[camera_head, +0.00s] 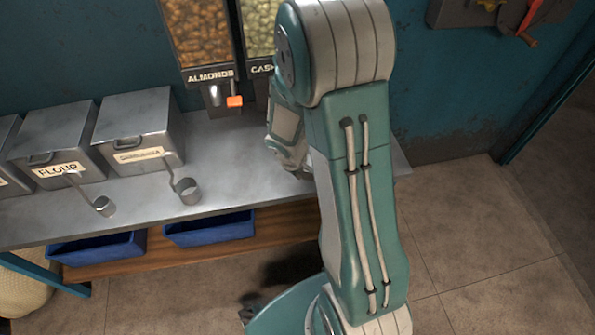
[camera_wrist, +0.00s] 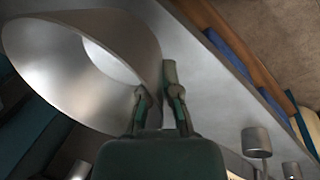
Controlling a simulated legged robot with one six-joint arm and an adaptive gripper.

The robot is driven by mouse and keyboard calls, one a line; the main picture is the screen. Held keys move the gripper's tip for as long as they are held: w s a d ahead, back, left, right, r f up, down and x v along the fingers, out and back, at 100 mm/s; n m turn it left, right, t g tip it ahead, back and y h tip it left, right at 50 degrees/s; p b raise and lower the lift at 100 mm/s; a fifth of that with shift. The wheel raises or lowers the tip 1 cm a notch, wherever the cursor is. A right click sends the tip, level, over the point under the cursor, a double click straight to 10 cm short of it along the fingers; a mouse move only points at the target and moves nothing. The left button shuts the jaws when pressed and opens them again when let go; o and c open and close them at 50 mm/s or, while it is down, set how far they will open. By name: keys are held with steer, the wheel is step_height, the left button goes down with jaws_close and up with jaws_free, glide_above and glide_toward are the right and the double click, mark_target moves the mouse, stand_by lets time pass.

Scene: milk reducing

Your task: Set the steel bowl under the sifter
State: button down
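The steel bowl (camera_wrist: 60,75) fills the left of the wrist view, with its shiny inside and round floor showing. My gripper (camera_wrist: 163,82) is at the bowl's right side, one finger over the inside of the wall and the other outside, and it looks shut on the rim. In the head view my arm hides the gripper and the bowl. I cannot pick out the sifter for certain; a grey wall-mounted device with a red handle (camera_head: 528,20) shows at the top right, partly cut off.
A steel counter (camera_head: 235,165) runs along the wall. On it stand the flour bin (camera_head: 58,140) and another lidded bin (camera_head: 140,125), with metal scoops (camera_head: 188,190) in front. An almond dispenser (camera_head: 200,35) hangs above. Blue trays (camera_head: 210,230) sit below. Floor at right is clear.

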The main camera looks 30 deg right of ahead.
steer(key=s+a+r, duration=0.3)
steer(key=s+r, duration=0.1)
steer(key=s, duration=0.4)
steer(key=shift+s+a, duration=0.2)
steer(key=shift+s, duration=0.1)
steer(key=w+a+f+m, duration=0.1)
steer(key=w+a+m, duration=0.1)
steer(key=w, duration=0.8)
steer(key=w+a+f+m+g, duration=0.1)
steer(key=w+a, duration=0.3)
steer(key=w, duration=0.6)
steer(key=shift+a+f+m, duration=0.35)
steer(key=shift+f+m, duration=0.3)
steer(key=shift+m, duration=0.25)
